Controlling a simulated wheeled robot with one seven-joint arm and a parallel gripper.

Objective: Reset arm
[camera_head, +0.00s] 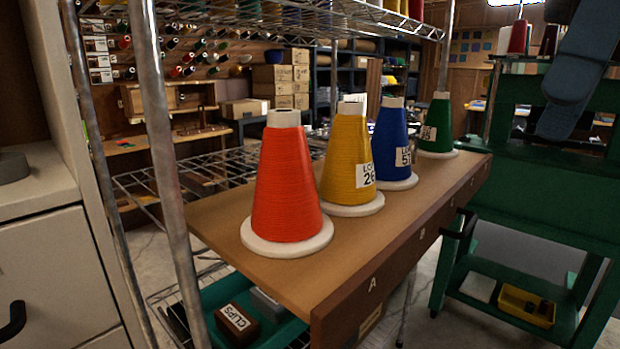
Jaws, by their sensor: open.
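My gripper is out of view; what look like dark links of my arm show at the upper right. A row of thread cones stands upright on white discs along a wooden shelf (222,224). The orange-red cone (285,190) is nearest, then the yellow cone (345,155) with a label reading 26, the blue cone (388,142) with a label, and the green cone (438,130) farthest. Nothing touches the cones from above.
A metal post (160,130) of the wire rack rises at the left, beside a pale cabinet (45,270). A green cart (530,210) stands at the right, with a yellow bin (526,306) on its lower shelf. A green tray (270,330) holds a box marked CLIPS (236,322) below the shelf.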

